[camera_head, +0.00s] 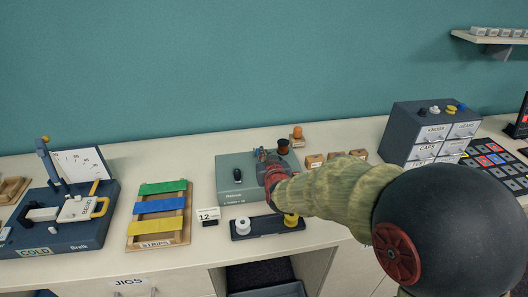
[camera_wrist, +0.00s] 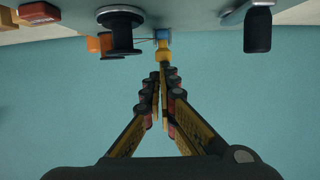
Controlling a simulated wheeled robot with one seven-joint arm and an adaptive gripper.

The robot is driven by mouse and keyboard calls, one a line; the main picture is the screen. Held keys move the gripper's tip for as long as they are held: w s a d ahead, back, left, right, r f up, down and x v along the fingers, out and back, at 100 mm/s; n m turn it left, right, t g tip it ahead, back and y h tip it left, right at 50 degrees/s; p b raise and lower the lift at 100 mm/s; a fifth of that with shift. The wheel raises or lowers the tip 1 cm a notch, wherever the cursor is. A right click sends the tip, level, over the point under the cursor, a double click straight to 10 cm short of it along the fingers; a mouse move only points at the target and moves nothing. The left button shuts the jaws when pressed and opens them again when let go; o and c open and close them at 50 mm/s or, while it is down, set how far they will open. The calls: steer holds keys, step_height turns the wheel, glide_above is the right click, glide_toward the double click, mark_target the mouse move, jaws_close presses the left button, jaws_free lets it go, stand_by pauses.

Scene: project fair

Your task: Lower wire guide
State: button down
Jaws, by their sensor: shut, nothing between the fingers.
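My gripper (camera_head: 268,164) is shut and empty over the right part of the grey-green box (camera_head: 228,163). In the wrist view its fingertips (camera_wrist: 161,86) meet just short of a small blue and yellow piece (camera_wrist: 162,46), which looks like the wire guide. A thin dark line runs from this piece toward a black spool (camera_wrist: 122,32). I cannot tell whether the fingertips touch the piece. In the head view the guide is hidden by my gripper; the dark spool (camera_head: 283,146) shows just beyond it.
A black switch (camera_head: 238,175) stands on the box's left part. An orange knob (camera_head: 297,132) on a wooden block is behind. Small wooden blocks (camera_head: 335,158) and a drawer cabinet (camera_head: 400,118) are to the right. A black tray (camera_head: 266,227) with bobbins lies in front.

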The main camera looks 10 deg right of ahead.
steer(key=shift+s+f+b, duration=0.25)
steer(key=shift+f, duration=0.25)
steer(key=shift+s+f+b, duration=0.2)
steer(key=shift+f+b, duration=0.05)
steer(key=shift+f, duration=0.2)
steer(key=shift+r, duration=0.1)
